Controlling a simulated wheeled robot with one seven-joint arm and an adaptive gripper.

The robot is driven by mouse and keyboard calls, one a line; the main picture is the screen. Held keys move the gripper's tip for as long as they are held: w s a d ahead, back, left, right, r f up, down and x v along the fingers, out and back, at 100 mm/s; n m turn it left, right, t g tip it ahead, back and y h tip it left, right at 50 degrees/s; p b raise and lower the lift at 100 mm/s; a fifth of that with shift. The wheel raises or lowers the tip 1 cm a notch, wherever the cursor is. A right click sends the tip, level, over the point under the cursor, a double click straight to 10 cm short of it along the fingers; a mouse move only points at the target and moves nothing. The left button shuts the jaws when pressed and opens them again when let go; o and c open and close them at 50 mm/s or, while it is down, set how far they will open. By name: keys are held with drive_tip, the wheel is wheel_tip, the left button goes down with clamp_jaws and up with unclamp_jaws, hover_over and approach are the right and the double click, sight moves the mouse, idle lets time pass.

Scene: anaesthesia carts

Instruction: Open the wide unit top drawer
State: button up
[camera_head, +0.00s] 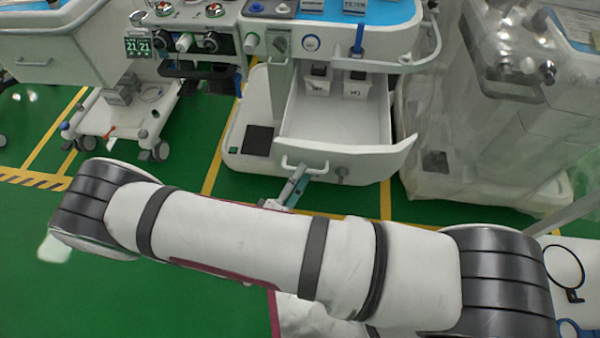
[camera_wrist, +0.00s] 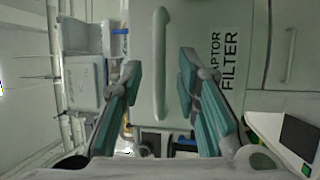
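In the head view the middle cart's wide drawer (camera_head: 345,163) stands pulled out, its inside showing from above. Its bar handle (camera_head: 305,166) is on the left part of the front. My gripper (camera_head: 296,180) is at this handle, partly hidden by my arm. In the wrist view a pale bar handle (camera_wrist: 160,65) stands between the two teal-padded fingers of my gripper (camera_wrist: 159,75). The fingers are apart, with a gap on each side of the bar. The panel beside it bears a label (camera_wrist: 228,58) reading FILTER and part of another word.
Two small white containers (camera_head: 318,83) (camera_head: 356,88) are at the back of the drawer. A wrapped cart (camera_head: 470,130) stands close on the right. Another cart (camera_head: 125,110) stands on the left. Green floor (camera_head: 200,150) is free between the left and middle carts.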

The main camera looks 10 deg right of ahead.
drive_tip(key=v, duration=1.1)
drive_tip(key=shift+s, duration=0.1)
drive_tip(key=w+d+r+m+g, duration=0.1)
drive_tip(key=d+r+m+g, duration=0.35)
drive_tip(key=r+g, duration=0.5)
drive_tip(key=w+d+r+m+g, duration=0.25)
drive_tip(key=d+r+g, duration=0.35)
drive_tip(key=r, duration=0.6)
drive_tip(key=shift+s+d+r+m+t+y, duration=0.55)
drive_tip(key=shift+s+d+r+y, duration=1.75)
drive_tip(key=shift+s+r+y, duration=1.35)
drive_tip(key=shift+s+d+r+m+t+y, duration=0.55)
drive_tip(key=shift+s+d+r+y, duration=2.15)
drive_tip(key=shift+s, duration=1.45)
wheel_tip(320, 180, up, 16)
drive_tip(key=t+p, duration=0.2)
drive_tip(key=p, duration=1.2)
drive_tip(key=shift+a, duration=0.25)
